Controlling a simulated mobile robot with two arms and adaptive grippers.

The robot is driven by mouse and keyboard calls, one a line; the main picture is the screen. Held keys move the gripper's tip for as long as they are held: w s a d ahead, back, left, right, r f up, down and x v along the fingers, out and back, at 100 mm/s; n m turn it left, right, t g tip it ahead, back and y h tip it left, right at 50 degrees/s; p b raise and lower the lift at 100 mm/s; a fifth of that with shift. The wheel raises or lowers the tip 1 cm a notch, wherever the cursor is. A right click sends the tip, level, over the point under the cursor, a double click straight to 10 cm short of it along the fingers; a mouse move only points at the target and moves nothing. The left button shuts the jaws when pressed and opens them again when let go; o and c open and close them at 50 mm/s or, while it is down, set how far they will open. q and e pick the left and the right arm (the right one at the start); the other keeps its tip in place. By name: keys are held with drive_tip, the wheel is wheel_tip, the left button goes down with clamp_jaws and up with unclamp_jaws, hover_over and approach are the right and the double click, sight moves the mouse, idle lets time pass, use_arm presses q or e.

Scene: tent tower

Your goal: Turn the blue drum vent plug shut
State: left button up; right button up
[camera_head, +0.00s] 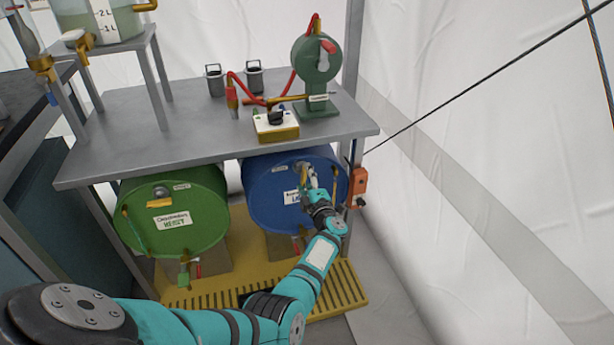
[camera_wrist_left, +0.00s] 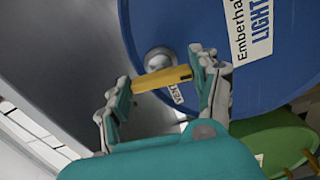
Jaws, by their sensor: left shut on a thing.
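The blue drum (camera_head: 264,195) lies on its side under the grey bench, its round end facing me. Its vent plug has a yellow bar handle (camera_wrist_left: 162,79) in front of a round silver fitting (camera_wrist_left: 158,59), seen in the left wrist view. A small vent label (camera_wrist_left: 176,94) is partly hidden behind the bar. My left gripper (camera_head: 308,182) reaches the upper part of the drum's face. In the left wrist view its fingers (camera_wrist_left: 161,76) are shut on the bar, one at each end. The bar is slightly tilted there. My right gripper is not in view.
A green drum (camera_head: 165,230) lies to the left, also under the bench (camera_head: 140,130). An orange box (camera_head: 359,184) hangs by the bench leg, right of the blue drum. A yellow slatted platform (camera_head: 345,285) is below. A green pump (camera_head: 315,65) stands on top.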

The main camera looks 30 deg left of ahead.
use_arm(q)
drive_tip(key=shift+s+a+f+m+p, duration=0.1)
drive_tip(key=shift+m+p, duration=0.8)
drive_tip(key=shift+m, duration=3.2)
drive_tip(key=shift+s+f+m+p, duration=0.1)
drive_tip(key=shift+m+p, duration=0.75)
drive_tip(key=shift+m, duration=3.25)
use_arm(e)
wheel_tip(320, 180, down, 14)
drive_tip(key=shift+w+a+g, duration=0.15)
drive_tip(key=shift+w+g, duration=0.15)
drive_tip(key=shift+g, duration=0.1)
use_arm(q)
drive_tip(key=o, duration=1.2)
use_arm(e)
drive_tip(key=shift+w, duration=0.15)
